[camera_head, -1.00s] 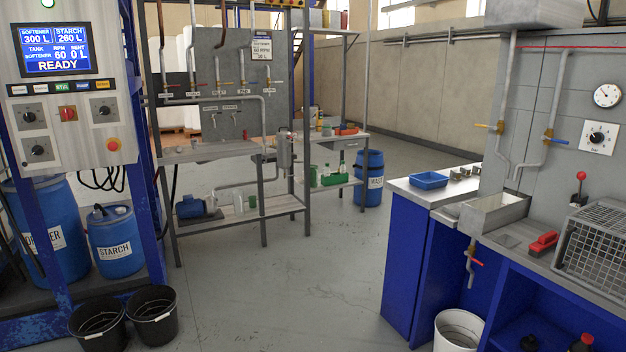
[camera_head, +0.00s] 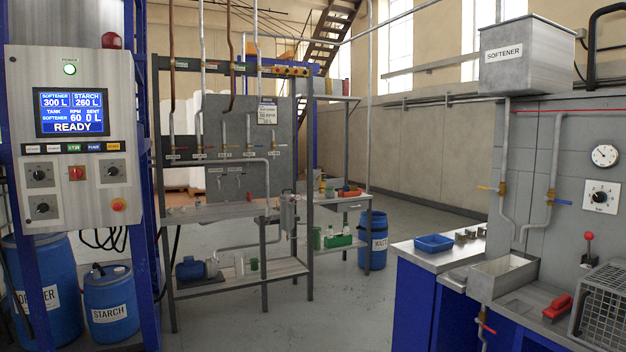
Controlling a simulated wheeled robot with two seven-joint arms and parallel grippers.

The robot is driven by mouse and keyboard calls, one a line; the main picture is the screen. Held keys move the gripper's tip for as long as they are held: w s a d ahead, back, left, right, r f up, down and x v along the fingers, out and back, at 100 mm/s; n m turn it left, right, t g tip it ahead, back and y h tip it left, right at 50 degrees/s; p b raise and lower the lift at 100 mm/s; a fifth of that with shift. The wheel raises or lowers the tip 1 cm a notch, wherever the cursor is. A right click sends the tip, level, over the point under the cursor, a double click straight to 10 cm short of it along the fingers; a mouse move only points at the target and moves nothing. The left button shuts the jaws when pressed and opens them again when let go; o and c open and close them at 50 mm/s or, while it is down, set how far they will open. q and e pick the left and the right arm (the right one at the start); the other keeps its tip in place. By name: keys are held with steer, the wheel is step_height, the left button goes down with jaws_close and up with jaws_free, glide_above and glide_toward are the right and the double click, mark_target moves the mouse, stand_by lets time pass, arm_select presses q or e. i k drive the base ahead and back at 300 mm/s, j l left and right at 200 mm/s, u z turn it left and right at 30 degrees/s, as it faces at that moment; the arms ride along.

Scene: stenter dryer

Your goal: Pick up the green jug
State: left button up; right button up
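No jug stands out clearly as green at this distance. Farther back, a green bottle-like container (camera_head: 316,238) stands on the low shelf of the rear bench. It is beside a green crate (camera_head: 338,241) that holds bottles. All are too small to tell whether they have handles. Neither of my grippers is in view.
A control panel (camera_head: 85,195) and blue drums, one marked starch (camera_head: 111,303), stand at the left. At the right is a counter with a blue tray (camera_head: 433,243), a metal sink (camera_head: 502,273) and a wire cage (camera_head: 603,312). Open grey floor (camera_head: 350,312) lies between.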

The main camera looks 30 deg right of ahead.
mark_target(317, 231)
steer(key=i+l+z, duration=0.25)
steer(key=i+l, duration=0.15)
steer(key=i+l+z, duration=0.5)
steer(key=i, duration=0.3)
steer(key=i+l+z, duration=0.2)
steer(key=i, duration=0.25)
steer(key=i+u, duration=0.4)
steer(key=i, duration=0.3)
steer(key=i+l+u, duration=0.15)
steer(key=i+u, duration=0.25)
steer(key=i, duration=0.3)
steer(key=i+z, duration=0.2)
steer(key=i, duration=0.35)
steer(key=i+j+z, duration=0.15)
steer(key=i, duration=0.4)
steer(key=i+j+z, duration=0.2)
steer(key=i, duration=0.35)
steer(key=i+j+z, duration=0.2)
steer(key=i, duration=0.35)
steer(key=i+l+z, duration=0.15)
steer(key=i+z, duration=0.15)
steer(key=i, duration=0.3)
steer(key=i+z, duration=0.3)
steer(key=i, duration=0.3)
steer(key=i+l+u, duration=1)
steer(key=l, duration=0.15)
